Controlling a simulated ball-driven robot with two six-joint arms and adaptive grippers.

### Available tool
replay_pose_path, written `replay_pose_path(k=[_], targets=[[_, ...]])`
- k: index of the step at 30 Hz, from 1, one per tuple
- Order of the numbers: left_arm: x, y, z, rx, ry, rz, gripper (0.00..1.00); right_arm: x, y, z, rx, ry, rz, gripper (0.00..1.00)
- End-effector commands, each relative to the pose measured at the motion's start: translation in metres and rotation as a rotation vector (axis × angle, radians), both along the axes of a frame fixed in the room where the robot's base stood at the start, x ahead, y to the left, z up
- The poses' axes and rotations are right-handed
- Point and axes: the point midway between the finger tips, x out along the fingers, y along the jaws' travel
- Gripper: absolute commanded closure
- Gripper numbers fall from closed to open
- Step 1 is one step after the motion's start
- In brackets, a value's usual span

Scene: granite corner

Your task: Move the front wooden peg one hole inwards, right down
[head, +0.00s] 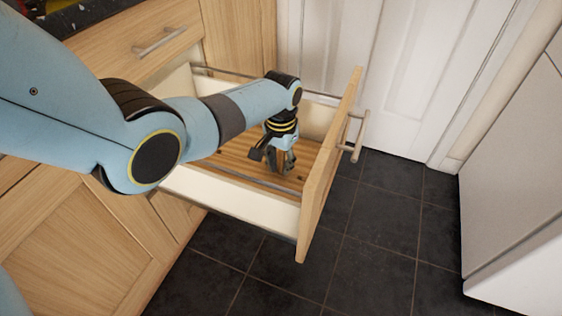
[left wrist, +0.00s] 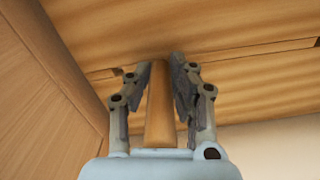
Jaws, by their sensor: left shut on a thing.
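The wooden peg (left wrist: 160,108) is a plain round-edged light brown post, seen between the fingers of my left gripper in the left wrist view. My left gripper (head: 273,160) points down inside the open drawer (head: 329,165) and is shut on the peg. It also shows in the left wrist view (left wrist: 160,68). The wooden peg board (left wrist: 240,25) forms the drawer floor, with a few dark holes and gaps. I cannot tell whether the peg's end sits in a hole or is clear of the board. In the head view the gripper hides the peg.
The drawer's front panel, with its metal handle (head: 357,135), stands close to the right of my left gripper. A cream side wall (head: 235,194) and thin rail border the near side. Cabinet fronts (head: 95,245) lie left. Dark floor tiles (head: 385,215) are clear.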

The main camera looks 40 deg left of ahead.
Motion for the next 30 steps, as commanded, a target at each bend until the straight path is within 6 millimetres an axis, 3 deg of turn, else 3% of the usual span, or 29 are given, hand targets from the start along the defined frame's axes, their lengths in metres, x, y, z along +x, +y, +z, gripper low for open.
replay_pose_path(k=[2, 3, 9, 20, 26, 30], targets=[[0.000, 0.000, -0.003, 0.000, 0.000, 0.000, 1.00, -0.001, 0.000, -0.002, 0.000, 0.001, 0.000, 0.60], [0.000, 0.000, -0.003, 0.000, 0.000, 0.000, 0.78, -0.001, 0.000, -0.002, 0.000, 0.001, 0.000, 0.60], [0.000, 0.000, -0.002, 0.000, 0.000, 0.000, 0.53, -0.001, 0.001, -0.001, 0.001, 0.001, 0.000, 0.60], [0.000, 0.000, 0.004, 0.000, -0.001, 0.000, 0.53, -0.001, 0.001, -0.002, 0.002, 0.001, -0.001, 0.60], [0.001, 0.000, 0.034, 0.001, -0.004, 0.000, 0.53, 0.000, 0.001, -0.001, 0.001, 0.001, -0.001, 0.60], [0.001, 0.001, 0.067, 0.002, -0.005, -0.001, 0.53, 0.000, 0.001, -0.001, 0.001, 0.001, -0.001, 0.60]])
